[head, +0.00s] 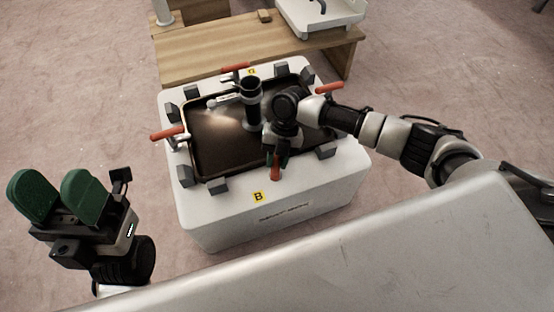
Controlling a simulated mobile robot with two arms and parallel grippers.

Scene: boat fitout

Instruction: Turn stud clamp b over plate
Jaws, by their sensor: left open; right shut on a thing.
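The dark, shiny plate (215,145) lies on top of a white block, with grey blocks around its edge. Stud clamp b (276,173) has an orange handle and sits at the plate's near edge, by the yellow B label (258,197). My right gripper (275,160) reaches down over the near edge and is shut on this clamp's handle. The gripper and wrist hide the clamp's base and part of the plate. My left gripper (60,197), with green fingers, is open and empty, to the left of the white block and apart from it.
Other orange-handled clamps stand at the left (168,134), far (236,67) and right (329,87) edges. A dark upright cylinder (251,100) stands at the plate. A wooden bench (200,60) with a white basin (335,18) is behind. Floor at left is clear.

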